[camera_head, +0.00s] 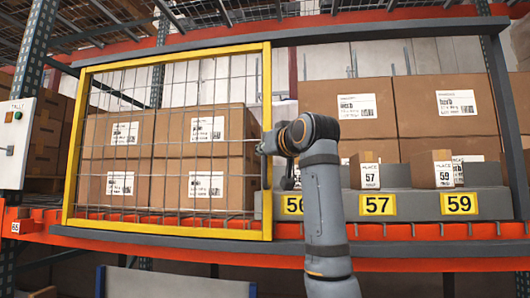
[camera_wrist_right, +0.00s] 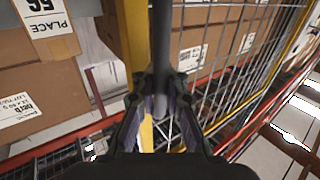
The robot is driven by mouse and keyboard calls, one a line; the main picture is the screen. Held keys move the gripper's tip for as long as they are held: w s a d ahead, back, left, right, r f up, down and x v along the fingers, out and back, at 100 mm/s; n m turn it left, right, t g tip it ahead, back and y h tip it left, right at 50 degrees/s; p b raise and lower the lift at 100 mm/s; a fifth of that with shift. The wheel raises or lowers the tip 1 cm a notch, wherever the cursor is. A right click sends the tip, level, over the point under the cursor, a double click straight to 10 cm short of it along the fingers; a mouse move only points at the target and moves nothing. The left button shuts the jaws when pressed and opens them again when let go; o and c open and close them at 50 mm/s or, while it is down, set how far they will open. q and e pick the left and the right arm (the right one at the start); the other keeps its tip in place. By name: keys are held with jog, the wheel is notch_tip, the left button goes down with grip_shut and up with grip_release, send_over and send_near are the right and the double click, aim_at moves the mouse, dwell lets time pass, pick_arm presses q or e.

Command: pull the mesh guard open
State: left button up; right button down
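The mesh guard (camera_head: 266,100) is a yellow frame with grey wire mesh. It covers the left part of the shelf opening, in front of stacked cartons. My right gripper (camera_head: 268,146) is at the right upright of its frame, about mid-height. In the right wrist view, the yellow upright (camera_wrist_right: 133,35) runs just left of a dark bar that looks like the guard's handle (camera_wrist_right: 161,45). The fingers of my right gripper (camera_wrist_right: 160,95) lie on both sides of this bar and look closed on it. The exact contact is partly hidden. My left gripper is not in view.
Large cartons (camera_head: 445,105) stand on the open right side of the shelf. Small boxes (camera_head: 432,168) sit on a grey ledge with yellow number plates (camera_head: 377,205). A white control box (camera_head: 15,140) hangs on the left rack post. An orange beam (camera_head: 420,264) runs below.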

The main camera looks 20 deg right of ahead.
jog(key=c, duration=1.8)
grip_release()
jog(key=shift+a+f, duration=0.1)
jog(key=shift+f, duration=0.15)
jog(key=shift+o, duration=0.7)
jog(key=shift+a+r, duration=0.1)
jog(key=shift+s+a+r, duration=0.1)
jog(key=shift+s+r, duration=0.05)
jog(key=shift+s, duration=0.05)
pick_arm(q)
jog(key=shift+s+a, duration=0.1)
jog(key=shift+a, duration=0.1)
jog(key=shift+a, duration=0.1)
pick_arm(e)
jog(key=shift+d, duration=0.2)
jog(key=s, duration=1.2)
jog(key=shift+d, duration=0.15)
